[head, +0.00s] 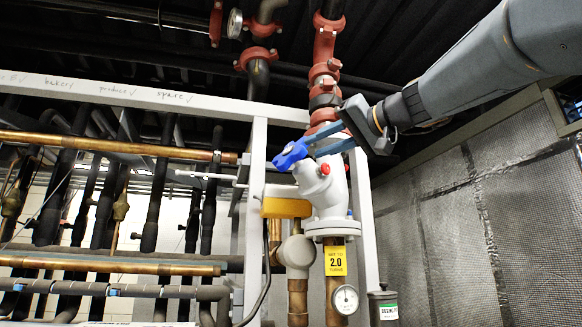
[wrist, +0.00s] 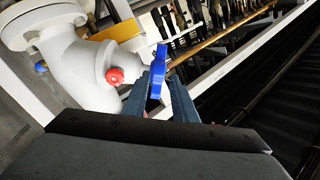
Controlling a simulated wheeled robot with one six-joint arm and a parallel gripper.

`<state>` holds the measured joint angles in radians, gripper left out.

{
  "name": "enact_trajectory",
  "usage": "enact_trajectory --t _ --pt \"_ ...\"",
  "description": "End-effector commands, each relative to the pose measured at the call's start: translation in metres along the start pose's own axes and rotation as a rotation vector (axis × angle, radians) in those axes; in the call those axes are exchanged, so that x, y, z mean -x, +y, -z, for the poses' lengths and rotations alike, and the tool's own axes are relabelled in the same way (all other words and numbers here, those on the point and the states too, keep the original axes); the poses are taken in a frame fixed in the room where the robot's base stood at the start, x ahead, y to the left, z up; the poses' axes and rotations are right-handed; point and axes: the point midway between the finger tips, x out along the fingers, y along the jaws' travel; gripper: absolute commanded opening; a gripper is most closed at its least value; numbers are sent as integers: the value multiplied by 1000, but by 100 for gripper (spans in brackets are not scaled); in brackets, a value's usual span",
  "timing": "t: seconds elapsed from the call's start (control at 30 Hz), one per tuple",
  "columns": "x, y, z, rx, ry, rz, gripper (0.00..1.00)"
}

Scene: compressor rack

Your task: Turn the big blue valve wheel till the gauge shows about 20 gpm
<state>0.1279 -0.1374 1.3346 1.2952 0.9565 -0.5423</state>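The blue valve wheel (head: 289,156) sits on the upper left of a white valve body (head: 326,190). In the wrist view the wheel (wrist: 158,70) appears nearly edge-on, between my fingertips. My gripper (head: 311,146) reaches in from the right, its two fingers apart with the wheel at their tips. In the wrist view the fingers (wrist: 161,82) lie on both sides of the wheel; whether they press on it is unclear. A round white-faced gauge (head: 345,299) is on the pipe below the valve; its needle is too small to read.
A red knob (head: 325,169) sits on the valve body close to my fingers. A yellow tag (head: 335,261) with "2.0" hangs below. A white frame post (head: 256,200) and copper pipes (head: 110,144) stand left. A mesh wall (head: 450,230) is at the right.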

Motion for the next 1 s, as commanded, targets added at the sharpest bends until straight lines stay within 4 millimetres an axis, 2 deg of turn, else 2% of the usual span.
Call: enact_trajectory --t 0.3,0.5,0.7,1.0 --pt "-61 -1 0 -4 -5 0 25" --pt "-92 0 0 -4 -4 -1 25" --pt "-105 1 -1 -3 -3 -2 25" --pt "-107 2 -1 -3 -2 -3 25"
